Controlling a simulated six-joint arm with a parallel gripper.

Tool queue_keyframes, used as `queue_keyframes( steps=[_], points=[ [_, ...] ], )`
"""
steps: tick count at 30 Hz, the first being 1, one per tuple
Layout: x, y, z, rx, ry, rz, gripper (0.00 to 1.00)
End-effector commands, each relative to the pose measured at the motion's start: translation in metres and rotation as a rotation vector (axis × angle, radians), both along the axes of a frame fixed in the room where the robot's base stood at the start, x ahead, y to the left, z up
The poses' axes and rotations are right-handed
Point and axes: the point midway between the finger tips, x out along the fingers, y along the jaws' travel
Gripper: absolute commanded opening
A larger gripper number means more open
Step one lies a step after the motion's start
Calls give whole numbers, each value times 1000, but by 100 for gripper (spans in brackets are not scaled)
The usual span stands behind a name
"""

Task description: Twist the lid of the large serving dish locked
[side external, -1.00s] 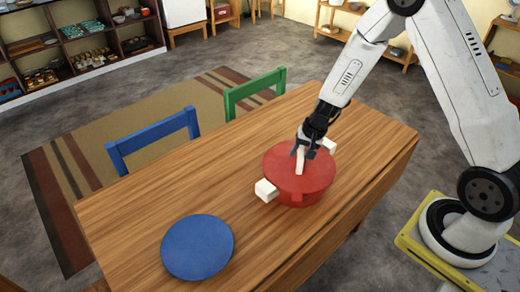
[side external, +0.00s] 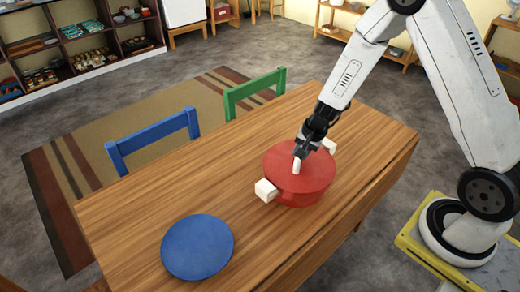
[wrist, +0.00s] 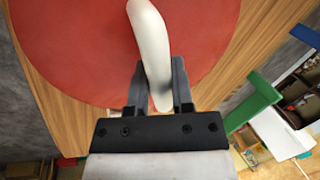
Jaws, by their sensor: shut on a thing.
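The large serving dish (side external: 297,197) is round and red, with white side handles (side external: 266,190). Its red lid (side external: 315,172) sits on top and appears level. A white bar handle (side external: 297,165) stands on the lid and shows large in the wrist view (wrist: 150,40). My gripper (side external: 302,153) reaches down onto this handle. In the wrist view its dark fingers (wrist: 156,85) are on both sides of the handle, shut on it near one end. The seam between lid and dish is too small to judge.
A blue round plate (side external: 197,247) lies on the wooden table (side external: 130,222) at the front left. A blue chair (side external: 153,140) and a green chair (side external: 254,91) stand at the far edge.

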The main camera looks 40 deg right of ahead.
Motion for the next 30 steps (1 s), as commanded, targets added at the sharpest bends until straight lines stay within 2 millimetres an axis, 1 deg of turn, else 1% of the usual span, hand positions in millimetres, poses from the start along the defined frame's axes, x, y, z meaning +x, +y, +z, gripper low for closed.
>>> queue_keyframes(
  steps=[5, 8, 15, 18, 30],
  points=[
    [0, 0, 0, -1, 0, 0, 0],
    [0, 0, 0, 0, 0, -29, 0],
    [0, 0, 0, -1, 1, -190, 0],
    [0, 0, 0, -1, 1, -231, 0],
    [0, 0, 0, -1, 0, -243, 0]
  ],
)
